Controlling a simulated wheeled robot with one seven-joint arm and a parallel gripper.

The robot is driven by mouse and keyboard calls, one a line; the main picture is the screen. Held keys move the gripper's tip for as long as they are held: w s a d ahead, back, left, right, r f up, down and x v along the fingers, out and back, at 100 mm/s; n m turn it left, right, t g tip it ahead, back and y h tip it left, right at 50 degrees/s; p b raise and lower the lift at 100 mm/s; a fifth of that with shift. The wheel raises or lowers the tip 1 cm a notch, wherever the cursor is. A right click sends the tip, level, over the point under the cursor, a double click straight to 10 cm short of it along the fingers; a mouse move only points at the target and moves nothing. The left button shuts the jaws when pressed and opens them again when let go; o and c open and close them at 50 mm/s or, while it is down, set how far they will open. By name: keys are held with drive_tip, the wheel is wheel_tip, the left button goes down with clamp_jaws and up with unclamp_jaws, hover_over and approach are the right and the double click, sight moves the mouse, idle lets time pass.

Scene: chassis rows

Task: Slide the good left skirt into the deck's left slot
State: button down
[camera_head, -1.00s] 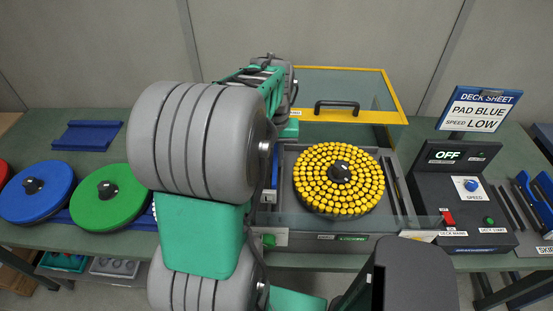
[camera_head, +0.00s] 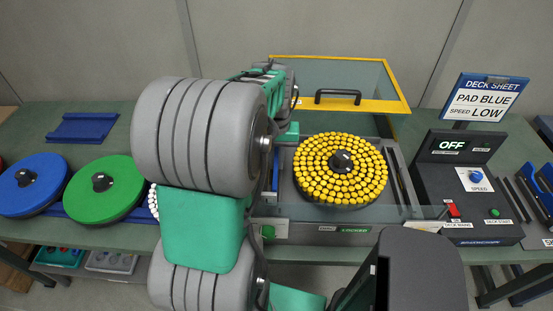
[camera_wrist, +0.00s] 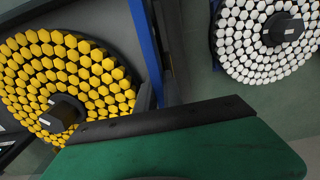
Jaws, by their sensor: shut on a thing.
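The deck (camera_head: 345,228) is a grey open box with a yellow-studded round pad (camera_head: 340,170) inside. A narrow blue strip, which looks like the left skirt (camera_head: 275,170), stands along the deck's left side, below my green hand (camera_head: 288,131). In the wrist view the blue strip (camera_wrist: 146,45) runs beside the deck's wall and ends near the black bar of my gripper (camera_wrist: 165,120). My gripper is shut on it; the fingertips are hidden. The left slot is hidden, so I cannot tell whether the skirt is seated in it.
A yellow-framed clear cover (camera_head: 395,104) stands raised behind the deck. The control box (camera_head: 465,190) at right reads OFF; a sign reads PAD BLUE, SPEED LOW. Blue (camera_head: 30,185) and green (camera_head: 105,190) pads lie left, with a white-studded pad (camera_wrist: 265,35) near the deck.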

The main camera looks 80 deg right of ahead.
sight(277, 155)
drive_tip(key=shift+f+b, duration=0.65)
drive_tip(key=shift+f, duration=0.4)
idle(0.8)
drive_tip(key=shift+f+b, duration=0.7)
drive_tip(key=shift+f, duration=0.4)
drive_tip(key=c, duration=1.4)
unclamp_jaws()
wheel_tip(277, 155, up, 8)
drive_tip(key=shift+f+b, duration=0.1)
drive_tip(key=shift+b, duration=0.35)
